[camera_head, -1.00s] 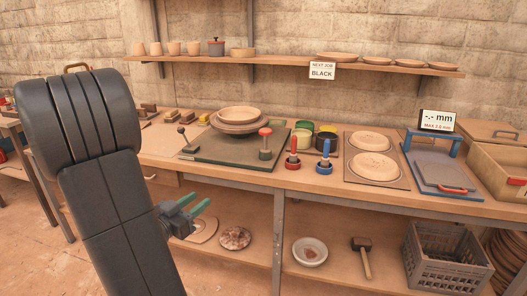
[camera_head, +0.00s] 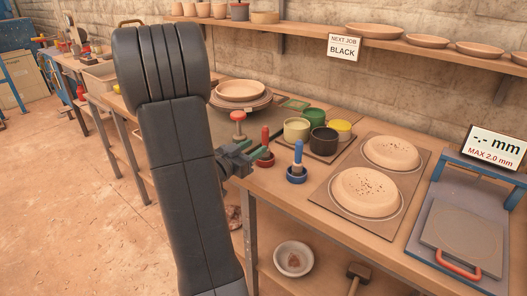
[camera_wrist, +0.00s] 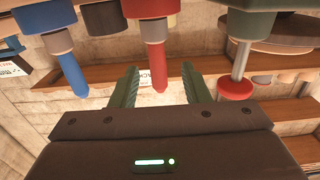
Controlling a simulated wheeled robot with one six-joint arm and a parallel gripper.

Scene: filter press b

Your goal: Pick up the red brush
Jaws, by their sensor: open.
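In the wrist view, which shows the scene upside down, the red brush (camera_wrist: 158,66) lines up between the two green fingers of my gripper (camera_wrist: 160,72), with space on both sides. I cannot tell whether the handle is fully between the fingers. A blue brush (camera_head: 298,155) stands to its right; it also shows in the wrist view (camera_wrist: 72,72).
Paint pots (camera_head: 296,129) are behind the brushes. Plates (camera_head: 366,190) lie right on a board. A shelf (camera_head: 400,42) hangs above the bench.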

